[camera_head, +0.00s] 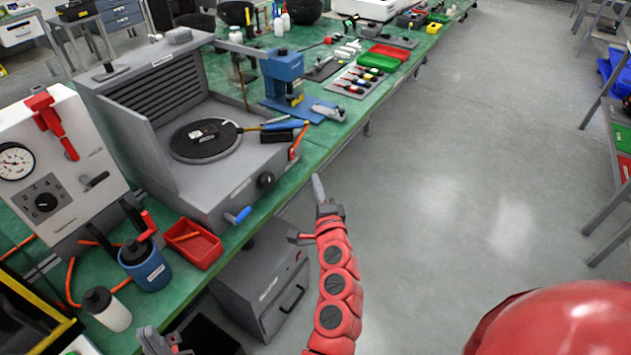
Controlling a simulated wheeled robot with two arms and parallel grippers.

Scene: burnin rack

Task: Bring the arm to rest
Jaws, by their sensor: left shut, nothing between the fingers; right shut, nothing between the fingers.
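My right gripper (318,188) is at the end of the red arm (335,275) that rises from the bottom middle. Its grey fingers are shut and empty, pointing away from me beside the front edge of the green bench (335,133). My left gripper (155,342) is low at the left, partly cut off by the bottom edge, near the bench's near end. It is shut with nothing seen in it.
A grey machine (195,185) with a round dark plate stands on the bench. A red tray (193,243), a blue jar (145,265) and a white bottle (107,310) are near the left gripper. A grey cabinet (262,295) stands below. The floor (450,170) at right is clear.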

